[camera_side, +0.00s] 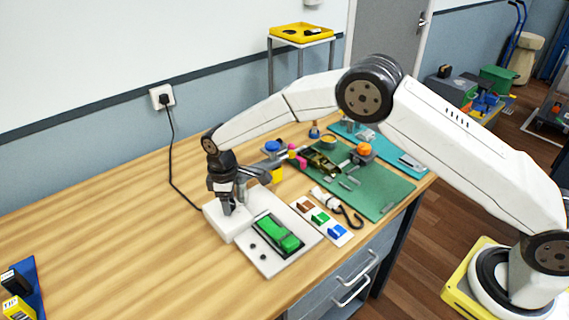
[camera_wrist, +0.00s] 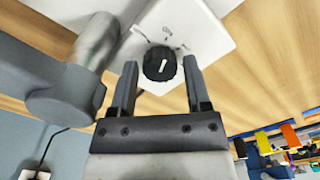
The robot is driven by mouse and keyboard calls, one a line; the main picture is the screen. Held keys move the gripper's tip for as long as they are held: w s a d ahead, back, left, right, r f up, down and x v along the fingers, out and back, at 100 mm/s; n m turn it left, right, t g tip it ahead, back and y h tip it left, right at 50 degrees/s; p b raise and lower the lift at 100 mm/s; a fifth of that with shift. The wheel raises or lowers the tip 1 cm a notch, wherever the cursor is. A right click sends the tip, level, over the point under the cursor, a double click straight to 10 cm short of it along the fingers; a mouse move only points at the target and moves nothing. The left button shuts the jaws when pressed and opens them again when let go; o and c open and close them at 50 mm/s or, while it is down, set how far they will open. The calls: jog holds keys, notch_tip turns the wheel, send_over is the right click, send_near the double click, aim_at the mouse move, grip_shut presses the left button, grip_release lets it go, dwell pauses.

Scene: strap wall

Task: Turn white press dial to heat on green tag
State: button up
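The white press (camera_side: 218,222) stands on the wooden table, with a pale base plate (camera_side: 268,262) in front. A green piece (camera_side: 280,234) lies in a dark recess on that plate. The black dial (camera_wrist: 159,64) shows in the wrist view on a white face; its white pointer line points nearly straight up in the picture. Small marks sit around it, too small to read. My gripper (camera_side: 230,206) is at the press, pointing down. In the wrist view my gripper (camera_wrist: 161,72) is open, one finger on each side of the dial; contact cannot be told. The dial is hidden in the side view.
A card with brown, green and blue tags (camera_side: 321,219) lies right of the press. A grey arm (camera_wrist: 62,88) and metal cylinder (camera_wrist: 97,42) are close left of my fingers. A black cord (camera_side: 171,165) runs to the wall socket. The table's left is mostly clear.

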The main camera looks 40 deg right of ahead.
dwell(0.3)
jog(key=shift+r, duration=3.9)
jog(key=m, duration=0.7)
jog(key=shift+m, duration=0.4)
jog(key=shift+f, duration=0.1)
jog(key=shift+f, duration=3.85)
